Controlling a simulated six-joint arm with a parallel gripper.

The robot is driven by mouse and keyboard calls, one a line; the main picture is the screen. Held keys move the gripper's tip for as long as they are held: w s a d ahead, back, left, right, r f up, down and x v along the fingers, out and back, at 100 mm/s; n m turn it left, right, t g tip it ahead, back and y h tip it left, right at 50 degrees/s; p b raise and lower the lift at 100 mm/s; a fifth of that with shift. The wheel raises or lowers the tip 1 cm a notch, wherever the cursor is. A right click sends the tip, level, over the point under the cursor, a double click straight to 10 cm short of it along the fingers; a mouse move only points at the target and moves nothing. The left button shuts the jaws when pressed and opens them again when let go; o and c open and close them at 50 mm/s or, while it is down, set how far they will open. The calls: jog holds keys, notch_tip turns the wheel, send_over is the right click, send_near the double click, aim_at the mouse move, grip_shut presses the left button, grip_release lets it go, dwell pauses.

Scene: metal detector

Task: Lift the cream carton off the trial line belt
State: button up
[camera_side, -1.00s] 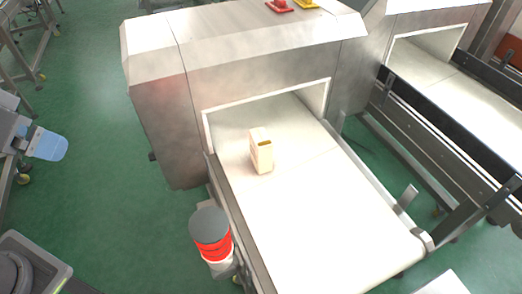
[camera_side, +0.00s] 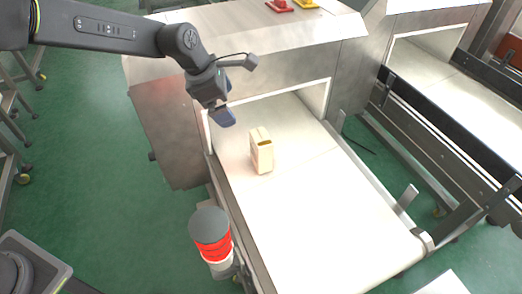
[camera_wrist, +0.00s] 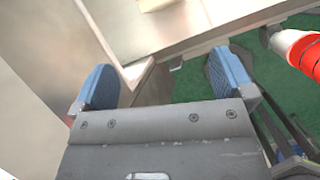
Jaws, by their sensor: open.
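The cream carton (camera_side: 261,152) stands upright on the white trial line belt (camera_side: 310,205), just outside the tunnel mouth. My gripper (camera_side: 226,117) is above and to the left of the carton in the side view, in front of the metal detector housing, and apart from the carton. In the wrist view my gripper (camera_wrist: 168,88) shows its two blue fingertips wide apart with nothing between them. A cream piece at the top edge of the wrist view (camera_wrist: 156,4) appears to be the carton's lower part, on the belt (camera_wrist: 195,22); the rest is cut off.
The steel metal detector housing (camera_side: 160,115) stands behind and left of the carton. A red and grey beacon (camera_side: 211,235) is beside the belt's left edge. A second conveyor (camera_side: 470,95) runs at the right. The belt in front of the carton is clear.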

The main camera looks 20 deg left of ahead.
aim_at(258, 137)
jog(key=w+d+f+n, duration=0.1)
jog(key=f, duration=0.2)
jog(key=w+d+f+n, duration=0.1)
jog(key=d+f, duration=0.1)
jog(key=f, duration=0.2)
jog(key=w+d+f, duration=0.1)
jog(key=w+f, duration=0.1)
jog(key=f, duration=0.2)
jog(key=shift+d+f+n, duration=0.25)
jog(key=shift+d+n, duration=0.15)
jog(key=shift+x, duration=2.85)
jog(key=shift+w+d, duration=0.15)
jog(key=shift+c, duration=0.2)
jog(key=c, duration=0.7)
jog(key=shift+r, duration=0.1)
jog(key=shift+c, duration=0.8)
